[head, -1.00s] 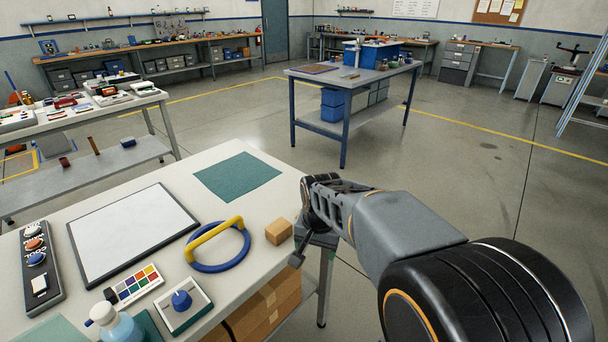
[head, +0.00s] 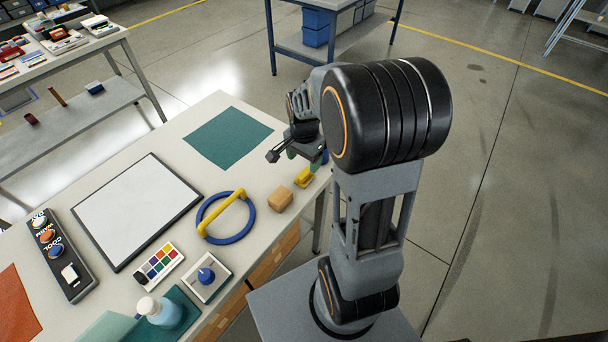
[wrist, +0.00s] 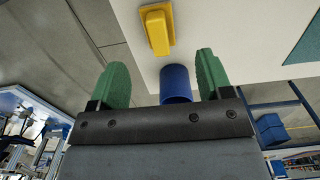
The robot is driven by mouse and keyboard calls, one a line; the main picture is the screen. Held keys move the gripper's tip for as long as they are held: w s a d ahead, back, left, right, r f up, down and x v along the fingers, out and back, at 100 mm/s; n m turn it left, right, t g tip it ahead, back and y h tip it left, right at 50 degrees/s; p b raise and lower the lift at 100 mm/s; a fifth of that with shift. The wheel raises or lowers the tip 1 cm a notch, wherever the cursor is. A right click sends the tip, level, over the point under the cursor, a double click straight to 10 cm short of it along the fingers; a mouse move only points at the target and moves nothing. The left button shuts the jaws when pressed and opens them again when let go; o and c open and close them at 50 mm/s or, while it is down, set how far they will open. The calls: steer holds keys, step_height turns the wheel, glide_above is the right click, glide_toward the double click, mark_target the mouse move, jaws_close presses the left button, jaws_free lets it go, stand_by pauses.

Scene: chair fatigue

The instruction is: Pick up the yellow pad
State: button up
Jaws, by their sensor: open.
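The yellow pad (head: 304,178) lies near the right edge of the white table, just right of a tan wooden block. It has a raised yellow bar on a flat base. In the wrist view the yellow pad (wrist: 157,30) is ahead of the fingers, apart from them. My gripper (head: 308,154) is above the table edge, slightly behind the pad, partly hidden by my arm. In the wrist view its green fingers (wrist: 162,60) are spread, with nothing gripped. A blue cylinder (wrist: 175,84) shows between them; its depth is unclear.
The wooden block (head: 279,199) is close to the pad. A blue ring with a yellow bar (head: 226,218), a whiteboard (head: 137,210), a colour palette (head: 159,263) and a blue-knobbed box (head: 206,276) are further left. A green mat (head: 228,138) lies behind.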

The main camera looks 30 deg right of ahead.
mark_target(304, 173)
steer(key=shift+f, duration=3.65)
steer(key=c, duration=1)
